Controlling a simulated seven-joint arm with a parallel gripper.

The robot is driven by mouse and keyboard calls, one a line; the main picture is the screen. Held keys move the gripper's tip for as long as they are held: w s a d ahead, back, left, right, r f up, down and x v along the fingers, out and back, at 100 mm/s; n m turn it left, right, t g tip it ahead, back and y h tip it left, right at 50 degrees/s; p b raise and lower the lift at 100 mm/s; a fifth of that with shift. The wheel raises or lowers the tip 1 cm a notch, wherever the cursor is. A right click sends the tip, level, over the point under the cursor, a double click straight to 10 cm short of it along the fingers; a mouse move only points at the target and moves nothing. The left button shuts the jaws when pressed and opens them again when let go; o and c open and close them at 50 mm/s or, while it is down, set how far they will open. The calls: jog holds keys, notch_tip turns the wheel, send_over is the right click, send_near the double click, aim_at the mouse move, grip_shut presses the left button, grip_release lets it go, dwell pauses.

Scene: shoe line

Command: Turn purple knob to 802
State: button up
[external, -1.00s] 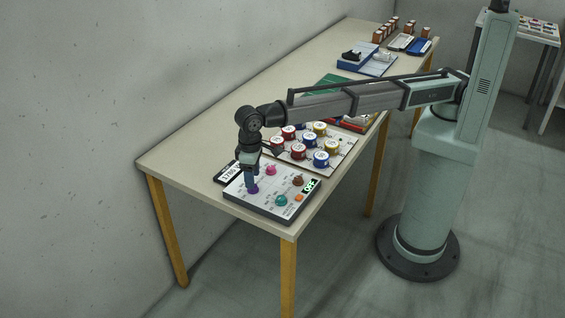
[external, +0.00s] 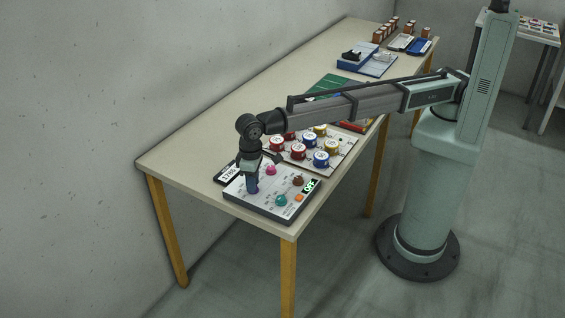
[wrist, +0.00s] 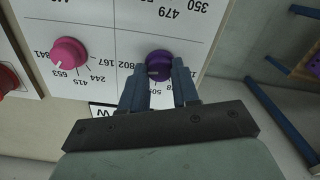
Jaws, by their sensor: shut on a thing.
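The purple knob (wrist: 158,62) sits on the white control panel (wrist: 110,12) between my gripper's fingers (wrist: 159,88) in the wrist view. The fingers are shut on it from both sides. Printed numbers ring the knob, upside down in this view. The label 802 (wrist: 131,65) is just left of it, and numbers below it are partly covered by the fingers. In the external view my gripper (external: 252,186) points down onto the panel's left part and hides the knob.
A pink knob (wrist: 68,52) is beside the purple one. Several red, blue and yellow round pieces stand beyond.

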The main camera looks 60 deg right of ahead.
grip_shut()
jog(key=shift+n, duration=0.7)
jog(key=o, duration=0.7)
grip_release()
jog(key=shift+r, duration=0.1)
notch_tip(320, 180, up, 14)
jog(key=shift+f, duration=0.2)
